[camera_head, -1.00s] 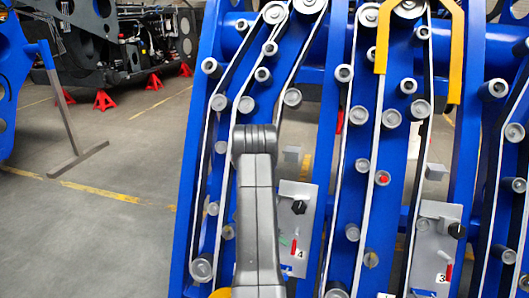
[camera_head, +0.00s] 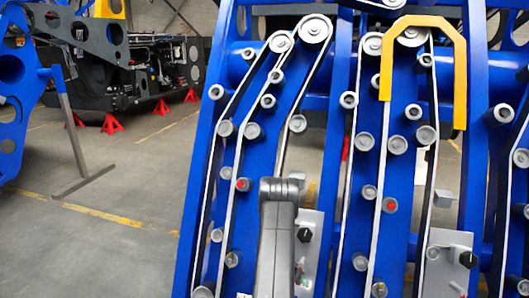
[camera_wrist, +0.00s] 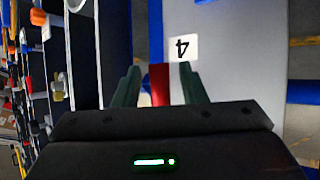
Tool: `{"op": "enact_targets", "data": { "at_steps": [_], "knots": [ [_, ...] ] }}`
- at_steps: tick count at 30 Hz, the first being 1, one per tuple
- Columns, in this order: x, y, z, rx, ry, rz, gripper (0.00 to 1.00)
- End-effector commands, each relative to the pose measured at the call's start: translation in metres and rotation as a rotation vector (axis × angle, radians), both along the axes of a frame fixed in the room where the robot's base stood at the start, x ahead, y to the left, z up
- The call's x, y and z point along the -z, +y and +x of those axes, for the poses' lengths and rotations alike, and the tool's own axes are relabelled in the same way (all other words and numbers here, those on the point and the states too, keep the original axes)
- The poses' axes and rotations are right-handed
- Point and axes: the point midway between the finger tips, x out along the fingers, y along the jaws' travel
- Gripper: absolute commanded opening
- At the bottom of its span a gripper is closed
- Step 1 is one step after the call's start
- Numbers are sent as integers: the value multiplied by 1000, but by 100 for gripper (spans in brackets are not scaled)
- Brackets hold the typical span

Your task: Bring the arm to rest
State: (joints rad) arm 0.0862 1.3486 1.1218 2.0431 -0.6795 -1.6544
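My arm (camera_head: 278,235) shows in the head view as a grey link standing upright in front of the blue chassis frame, low in the middle. Its gripper end is out of sight there. In the wrist view my gripper (camera_wrist: 159,82) has its two dark green fingers spread apart. A red handle (camera_wrist: 160,84) shows between them, with a gap on each side, and nothing is clamped. The arm partly covers this grey plate (camera_head: 313,225) in the head view.
The blue chassis (camera_head: 335,180) carries belts and several rollers close ahead. A yellow bracket (camera_head: 387,70) stands at upper right, with another grey plate (camera_head: 447,245) below it. Grey floor (camera_head: 110,245) is open at left. A stand (camera_head: 75,150) and red supports (camera_head: 112,123) stand there.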

Motion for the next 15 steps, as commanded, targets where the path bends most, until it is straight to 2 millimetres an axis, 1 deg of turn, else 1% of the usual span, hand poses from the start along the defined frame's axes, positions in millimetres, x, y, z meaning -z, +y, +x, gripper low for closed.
{"op": "enact_targets", "data": {
  "at_steps": [5,8,11,15],
  "knots": [
    [-2,1,0,1,-1,2,38],
    [-8,5,-1,7,-4,13,38],
    [-17,13,-3,8,-6,15,38],
    [-39,28,-8,7,-6,14,38]
  ]
}}
